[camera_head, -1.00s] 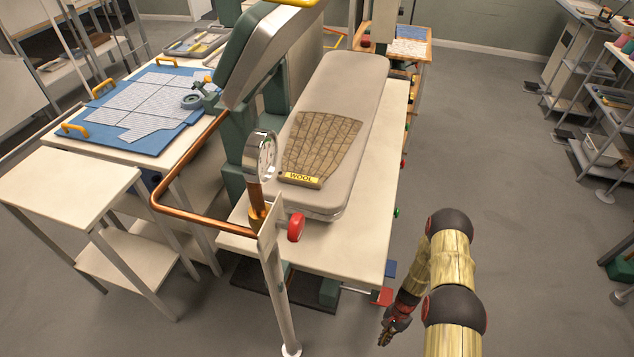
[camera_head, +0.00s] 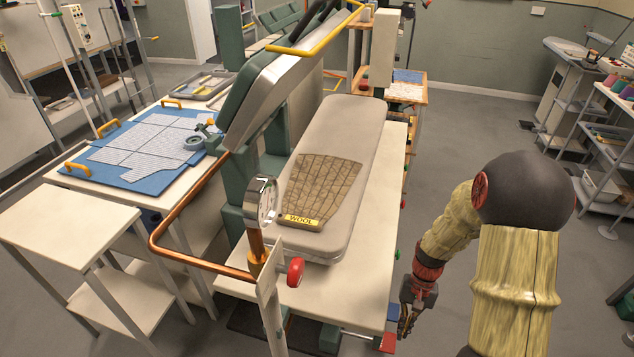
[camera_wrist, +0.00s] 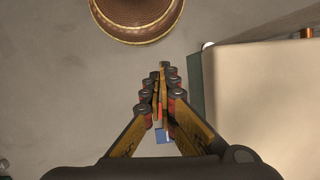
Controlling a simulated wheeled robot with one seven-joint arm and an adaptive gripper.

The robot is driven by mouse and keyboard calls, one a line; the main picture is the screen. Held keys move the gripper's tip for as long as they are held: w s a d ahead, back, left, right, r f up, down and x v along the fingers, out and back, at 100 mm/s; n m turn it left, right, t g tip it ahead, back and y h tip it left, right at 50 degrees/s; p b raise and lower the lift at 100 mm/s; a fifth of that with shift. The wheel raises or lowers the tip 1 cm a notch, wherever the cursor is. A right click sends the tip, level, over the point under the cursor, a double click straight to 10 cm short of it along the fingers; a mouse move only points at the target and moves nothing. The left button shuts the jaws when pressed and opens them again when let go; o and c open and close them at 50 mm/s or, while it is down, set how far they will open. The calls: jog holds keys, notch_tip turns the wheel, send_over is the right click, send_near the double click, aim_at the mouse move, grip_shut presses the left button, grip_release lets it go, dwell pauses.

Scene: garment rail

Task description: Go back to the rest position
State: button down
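My gripper (camera_head: 405,322) hangs low at the right of the pressing table, past its front right corner and above the floor. In the wrist view its two fingers (camera_wrist: 162,75) run together at the tips, and no object shows between them. The pressing table (camera_head: 372,270) carries a padded grey board (camera_head: 350,140). A brown quilted piece with a yellow WOOL label (camera_head: 318,190) lies flat on the board, apart from my gripper. The press head (camera_head: 255,105) is raised at the board's left.
A copper rail (camera_head: 195,258) and gauge (camera_head: 262,205) stand at the table's front left. Blue (camera_head: 393,313) and red (camera_head: 388,343) pedals sit close to my gripper. A shelf rack (camera_head: 600,170) stands far right. Open floor (camera_head: 485,115) lies between.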

jog(key=s+a+r+n+t, duration=0.1)
jog(key=s+a+r+t, duration=0.1)
jog(key=r, duration=1)
jog(key=s+a+r+n+t+h, duration=0.1)
jog(key=s+r+t, duration=0.3)
jog(key=s+r, duration=0.3)
jog(key=s+a+r+n+t, duration=0.2)
jog(key=s+r, duration=0.3)
jog(key=r, duration=1.1)
jog(key=shift+a+r+t+h, duration=0.3)
jog(key=shift+a+t, duration=0.05)
jog(key=shift+t, duration=0.15)
jog(key=c, duration=2.6)
grip_release()
